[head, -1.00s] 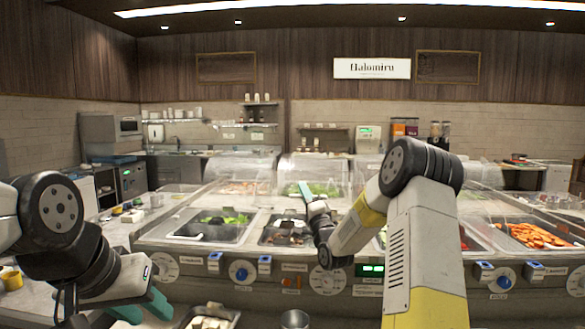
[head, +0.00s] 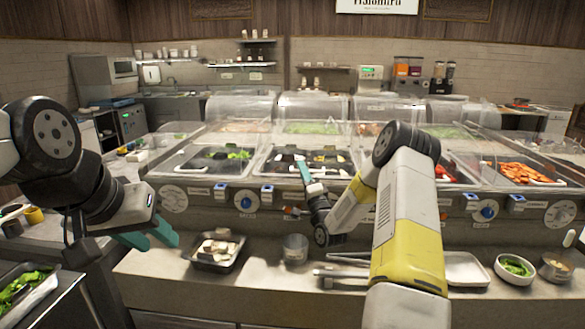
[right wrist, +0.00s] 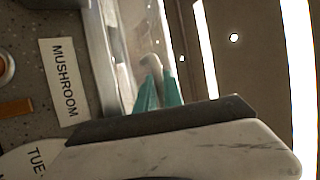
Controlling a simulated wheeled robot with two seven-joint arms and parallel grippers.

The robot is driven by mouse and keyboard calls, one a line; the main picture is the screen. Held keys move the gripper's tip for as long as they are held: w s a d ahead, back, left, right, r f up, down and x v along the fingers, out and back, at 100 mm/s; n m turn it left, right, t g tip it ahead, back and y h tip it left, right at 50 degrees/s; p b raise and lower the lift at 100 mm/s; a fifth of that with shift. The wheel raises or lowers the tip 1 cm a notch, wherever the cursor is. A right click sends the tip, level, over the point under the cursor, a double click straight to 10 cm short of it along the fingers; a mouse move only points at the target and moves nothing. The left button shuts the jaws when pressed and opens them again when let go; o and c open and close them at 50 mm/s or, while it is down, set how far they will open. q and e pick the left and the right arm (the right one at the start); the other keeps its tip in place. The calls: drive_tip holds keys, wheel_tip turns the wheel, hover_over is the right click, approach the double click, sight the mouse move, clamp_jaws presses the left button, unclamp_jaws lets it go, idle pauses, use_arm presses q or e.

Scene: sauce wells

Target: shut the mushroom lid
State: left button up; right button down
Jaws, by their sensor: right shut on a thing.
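The mushroom well (head: 283,160) is in the middle of the counter in the head view, and the "MUSHROOM" label (right wrist: 63,78) shows in the right wrist view. The clear lid (right wrist: 132,35) is hard to make out; a pale handle (right wrist: 152,63) stands at its edge. My right gripper (right wrist: 160,88) has its teal fingers shut on this handle. In the head view the right gripper (head: 304,172) is at the front part of the well, partly hidden by its own wrist. My left gripper (head: 150,232) is open and empty, low at the left, away from the lid.
Other wells with clear covers stand on both sides, with greens (head: 238,154) at left and carrots (head: 524,172) at right. A black tray of pale cubes (head: 217,250), a metal cup (head: 295,248) and a bowl of greens (head: 515,267) stand on the front shelf.

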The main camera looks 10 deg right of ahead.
drive_tip(key=shift+a, duration=0.25)
drive_tip(key=c, duration=1.5)
unclamp_jaws()
drive_tip(key=shift+s, duration=0.1)
drive_tip(key=shift+d, duration=0.1)
drive_tip(key=shift+d, duration=0.15)
drive_tip(key=v, duration=0.7)
drive_tip(key=shift+s+a+f, duration=0.15)
drive_tip(key=shift+s+a, duration=0.1)
drive_tip(key=shift+s, duration=0.1)
